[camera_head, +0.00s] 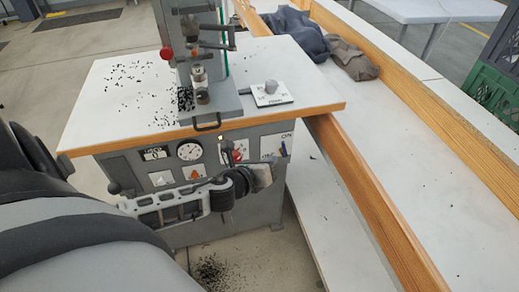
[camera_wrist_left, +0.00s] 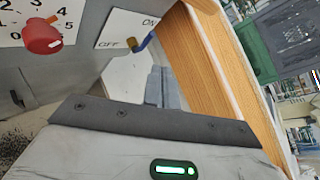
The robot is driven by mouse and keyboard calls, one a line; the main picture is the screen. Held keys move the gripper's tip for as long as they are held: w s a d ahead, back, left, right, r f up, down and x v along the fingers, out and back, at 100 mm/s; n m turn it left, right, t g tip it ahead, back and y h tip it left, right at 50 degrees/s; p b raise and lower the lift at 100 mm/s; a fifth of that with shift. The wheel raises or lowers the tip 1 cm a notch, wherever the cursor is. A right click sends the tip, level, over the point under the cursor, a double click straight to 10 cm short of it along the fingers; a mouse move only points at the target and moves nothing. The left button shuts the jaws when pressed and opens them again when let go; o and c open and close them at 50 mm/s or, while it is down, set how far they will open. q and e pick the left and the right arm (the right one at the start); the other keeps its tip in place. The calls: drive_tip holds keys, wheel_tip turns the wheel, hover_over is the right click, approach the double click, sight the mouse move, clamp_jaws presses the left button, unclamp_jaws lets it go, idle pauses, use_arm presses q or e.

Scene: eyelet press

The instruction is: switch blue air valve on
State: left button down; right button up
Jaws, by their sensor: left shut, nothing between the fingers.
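The blue air valve (camera_head: 283,150) is on the right of the press cabinet's front panel, on a white plate marked ON and OFF. In the left wrist view its blue lever (camera_wrist_left: 149,39) sticks out from a brass stem at the plate's edge, on the side away from the OFF mark. My left gripper (camera_head: 264,174) is shut and empty, just below the valve in the head view. Its closed fingers (camera_wrist_left: 161,88) show in the wrist view, apart from the lever. My right gripper is not in view.
A red knob (camera_wrist_left: 42,36) on a numbered dial sits beside the valve plate. A gauge (camera_head: 189,151) is further left. The press (camera_head: 198,60) stands on the tabletop. A wooden-edged bench (camera_head: 345,170) runs close on the right, with cloths (camera_head: 297,34) at its far end.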

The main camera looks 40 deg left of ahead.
use_arm(q)
drive_tip(key=s+r, duration=0.1)
drive_tip(key=s, duration=0.1)
drive_tip(key=s+r, duration=0.1)
drive_tip(key=r, duration=0.1)
drive_tip(key=shift+s+d, duration=0.35)
